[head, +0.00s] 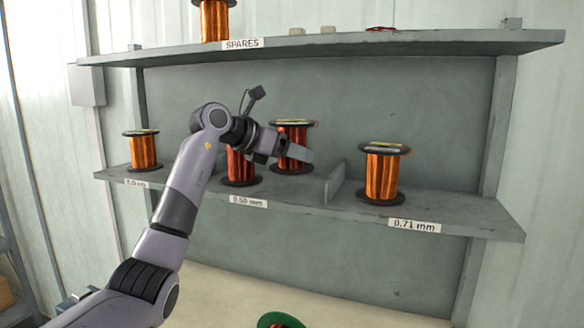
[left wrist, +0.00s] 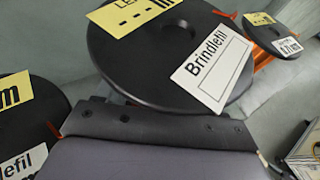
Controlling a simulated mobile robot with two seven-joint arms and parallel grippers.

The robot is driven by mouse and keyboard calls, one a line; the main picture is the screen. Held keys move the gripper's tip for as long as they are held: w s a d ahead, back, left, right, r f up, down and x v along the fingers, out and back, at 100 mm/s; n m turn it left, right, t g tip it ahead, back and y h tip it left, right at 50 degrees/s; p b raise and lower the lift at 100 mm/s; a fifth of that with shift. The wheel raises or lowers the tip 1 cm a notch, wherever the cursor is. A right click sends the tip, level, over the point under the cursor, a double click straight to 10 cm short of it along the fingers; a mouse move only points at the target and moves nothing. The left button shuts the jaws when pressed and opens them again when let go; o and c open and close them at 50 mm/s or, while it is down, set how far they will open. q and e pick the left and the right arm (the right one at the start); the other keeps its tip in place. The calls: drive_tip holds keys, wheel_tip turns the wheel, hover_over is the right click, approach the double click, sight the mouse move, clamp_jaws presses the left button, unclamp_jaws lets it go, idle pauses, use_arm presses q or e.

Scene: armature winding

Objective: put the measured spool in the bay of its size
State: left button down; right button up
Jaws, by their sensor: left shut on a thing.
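My left gripper (head: 290,152) is over the middle bay of the lower shelf, shut on a copper-wound spool (head: 296,133) with black flanges. That spool appears to stand on the shelf board. In the left wrist view its black top flange (left wrist: 150,50) is just beyond the gripper, with a yellow label and a white "Brindlefil" label. The middle bay tag (head: 248,201) seems to read 0.50 mm. My right gripper is not in view.
One spool (head: 383,175) stands in the bay tagged 0.71 mm (head: 414,226), past a low divider (head: 335,182). Another spool (head: 142,150) stands in the left bay. The SPARES shelf (head: 350,42) runs above. A green-flanged thing (head: 280,319) is below.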

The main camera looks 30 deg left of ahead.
sight(292, 168)
use_arm(q)
wheel_tip(292, 168, down, 3)
drive_tip(key=shift+r, duration=0.1)
drive_tip(key=shift+w, duration=0.1)
drive_tip(key=shift+f, duration=0.25)
drive_tip(key=shift+a+f, duration=0.1)
drive_tip(key=shift+f, duration=0.05)
drive_tip(key=shift+c, duration=0.6)
unclamp_jaws()
drive_tip(key=shift+f, duration=0.15)
